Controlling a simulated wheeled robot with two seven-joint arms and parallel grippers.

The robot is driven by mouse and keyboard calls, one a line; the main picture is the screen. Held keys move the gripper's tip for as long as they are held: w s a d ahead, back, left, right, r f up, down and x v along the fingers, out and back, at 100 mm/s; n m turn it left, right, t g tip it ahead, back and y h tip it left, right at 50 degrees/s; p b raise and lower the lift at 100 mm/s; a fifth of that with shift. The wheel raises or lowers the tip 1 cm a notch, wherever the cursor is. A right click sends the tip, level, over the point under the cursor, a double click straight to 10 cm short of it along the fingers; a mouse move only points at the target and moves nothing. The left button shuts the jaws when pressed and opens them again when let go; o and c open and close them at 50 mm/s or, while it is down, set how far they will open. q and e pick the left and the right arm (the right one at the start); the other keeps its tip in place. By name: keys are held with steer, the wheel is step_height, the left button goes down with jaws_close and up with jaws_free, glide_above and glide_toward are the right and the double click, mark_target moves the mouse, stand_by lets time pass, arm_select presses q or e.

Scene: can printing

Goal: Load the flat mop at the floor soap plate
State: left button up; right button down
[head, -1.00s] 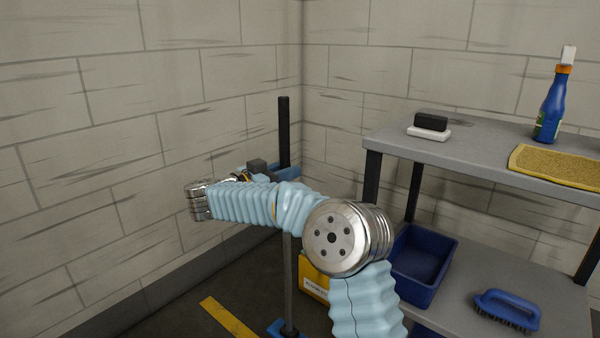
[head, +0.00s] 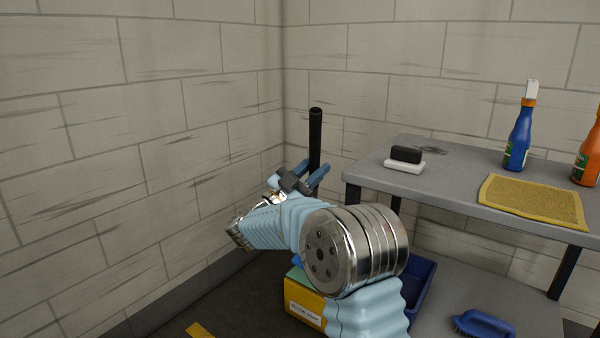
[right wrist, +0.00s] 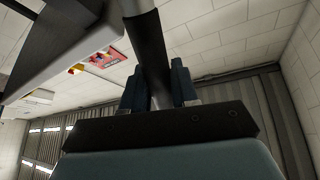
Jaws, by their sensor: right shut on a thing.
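The flat mop shows as an upright pole with a black grip (head: 315,135) in the head view. My right gripper (head: 312,178) is shut around the pole just below the grip's top part. The right wrist view shows the dark pole (right wrist: 150,55) between the two blue fingers (right wrist: 157,88). My arm hides the lower pole and the mop head. I cannot make out the floor soap plate in either view. My left gripper is not in view.
A grey shelf unit (head: 455,192) stands right of the mop, holding a black-and-white block (head: 405,160), a blue bottle (head: 519,138), an orange bottle (head: 588,155) and a yellow-edged mat (head: 533,204). Below are a blue tub (head: 424,285), a blue brush (head: 485,325) and a yellow box (head: 305,307). Walls close the corner.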

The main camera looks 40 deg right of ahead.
steer(key=shift+s+f+b, duration=0.1)
steer(key=shift+f+b, duration=1.9)
steer(key=shift+f, duration=1.05)
steer(key=shift+r, duration=0.1)
steer(key=shift+r+p, duration=2.3)
steer(key=shift+r, duration=1.25)
steer(key=shift+a, duration=0.1)
